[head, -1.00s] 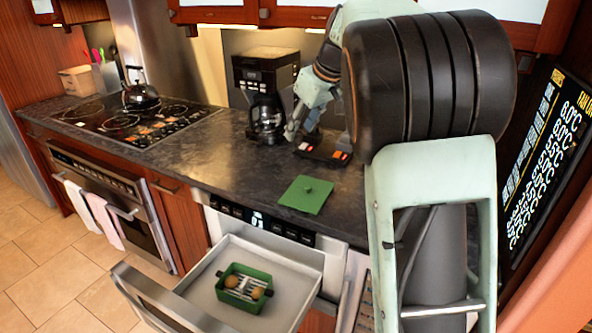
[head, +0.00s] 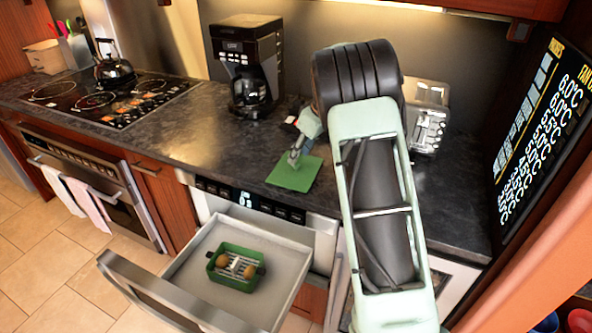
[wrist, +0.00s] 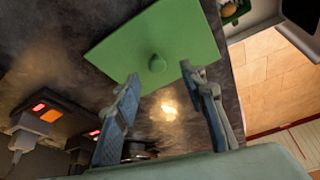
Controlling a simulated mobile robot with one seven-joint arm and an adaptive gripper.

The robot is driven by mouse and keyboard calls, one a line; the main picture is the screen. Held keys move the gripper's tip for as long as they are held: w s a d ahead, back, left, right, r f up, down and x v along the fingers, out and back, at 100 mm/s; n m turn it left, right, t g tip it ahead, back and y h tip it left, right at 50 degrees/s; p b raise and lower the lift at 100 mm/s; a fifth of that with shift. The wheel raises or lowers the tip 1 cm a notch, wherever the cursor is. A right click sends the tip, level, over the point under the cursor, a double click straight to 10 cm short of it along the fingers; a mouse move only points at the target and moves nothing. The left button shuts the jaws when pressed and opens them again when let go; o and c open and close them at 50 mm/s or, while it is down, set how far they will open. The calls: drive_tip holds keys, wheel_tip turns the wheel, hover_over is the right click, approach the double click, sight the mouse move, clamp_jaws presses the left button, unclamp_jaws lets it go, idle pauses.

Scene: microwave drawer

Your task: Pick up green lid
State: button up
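The green lid (head: 294,174) is a flat square lying on the dark counter above the open drawer. In the wrist view the lid (wrist: 150,35) shows a small round knob (wrist: 157,63) at its middle. My gripper (head: 296,156) is over the lid's back part in the head view. In the wrist view my gripper (wrist: 165,85) has its two fingers spread apart with nothing between them, and the knob shows just beyond the fingertips. I cannot tell the exact height above the lid.
The open drawer (head: 205,308) holds a green container (head: 233,284) with round brown items and a rack. A coffee maker (head: 247,65) stands behind on the counter and a toaster (head: 428,115) to the right. A device with red lights (wrist: 48,115) shows in the wrist view.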

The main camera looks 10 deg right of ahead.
sight(297, 163)
drive_tip(key=shift+p+x, duration=0.45)
drive_tip(key=shift+x, duration=1.85)
drive_tip(key=shift+w+d, duration=0.1)
drive_tip(key=shift+d, duration=0.05)
clamp_jaws()
